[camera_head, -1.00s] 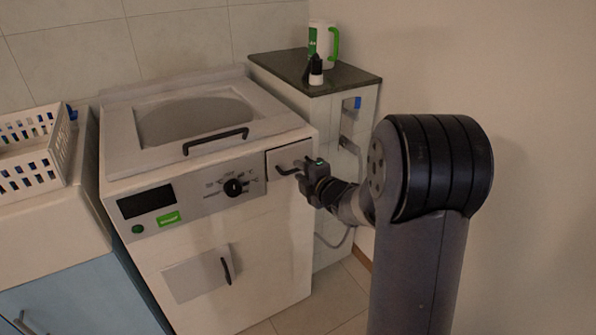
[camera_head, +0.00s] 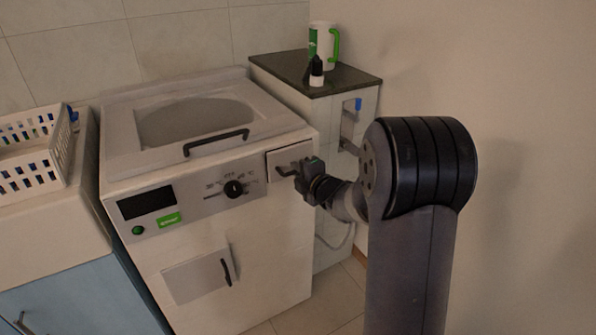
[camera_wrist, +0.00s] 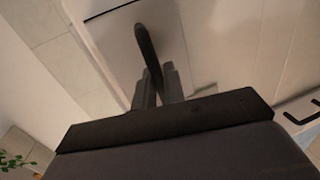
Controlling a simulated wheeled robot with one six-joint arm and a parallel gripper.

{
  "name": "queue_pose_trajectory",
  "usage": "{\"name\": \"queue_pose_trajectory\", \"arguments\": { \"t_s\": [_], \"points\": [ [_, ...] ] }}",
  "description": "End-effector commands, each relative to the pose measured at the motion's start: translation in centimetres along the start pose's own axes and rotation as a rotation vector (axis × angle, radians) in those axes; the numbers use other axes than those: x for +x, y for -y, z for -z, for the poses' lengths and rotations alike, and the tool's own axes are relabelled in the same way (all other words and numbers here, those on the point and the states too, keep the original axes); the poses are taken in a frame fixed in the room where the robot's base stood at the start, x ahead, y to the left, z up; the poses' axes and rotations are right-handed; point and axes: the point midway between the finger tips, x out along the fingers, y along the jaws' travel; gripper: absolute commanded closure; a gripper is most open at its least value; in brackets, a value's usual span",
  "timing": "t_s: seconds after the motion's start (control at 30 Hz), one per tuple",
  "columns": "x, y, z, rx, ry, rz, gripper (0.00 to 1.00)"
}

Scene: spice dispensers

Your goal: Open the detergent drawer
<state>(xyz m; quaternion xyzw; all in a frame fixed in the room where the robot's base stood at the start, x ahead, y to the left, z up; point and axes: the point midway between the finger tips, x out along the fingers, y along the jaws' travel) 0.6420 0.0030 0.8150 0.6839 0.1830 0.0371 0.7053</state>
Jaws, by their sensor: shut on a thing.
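The detergent drawer (camera_head: 285,161) is a pale panel at the upper right of the washing machine's front (camera_head: 262,265). It has a dark bar handle (camera_head: 285,172). My gripper (camera_head: 297,171) is at the handle's right part in the head view. In the wrist view the dark handle (camera_wrist: 146,45) runs down between the two fingers of my gripper (camera_wrist: 160,80), which are shut on it. In the head view the drawer front looks about level with the machine's front; I cannot tell whether it stands out slightly.
A dial (camera_head: 233,188) and a dark display (camera_head: 146,202) lie left of the drawer. The lid handle (camera_head: 216,141) is above. A side cabinet (camera_head: 335,113) with a mug (camera_head: 321,47) and a small bottle (camera_head: 316,71) stands right. A white basket (camera_head: 30,160) is far left.

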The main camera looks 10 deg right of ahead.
Motion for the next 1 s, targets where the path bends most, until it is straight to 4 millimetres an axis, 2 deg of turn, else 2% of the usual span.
{"name": "queue_pose_trajectory", "arguments": {
  "t_s": [0.27, 0.37, 0.8, 1.0],
  "points": [
    [-0.1, 0.1, 0.0, 0.0, 0.0, 0.001, 1.0],
    [-0.7, 0.3, -0.1, -0.001, 0.001, 0.001, 1.0],
    [-9.0, 2.0, -0.1, -0.001, 0.003, -0.001, 1.0],
    [-10.3, 2.2, 0.0, 0.0, 0.001, 0.001, 1.0]
  ]
}}
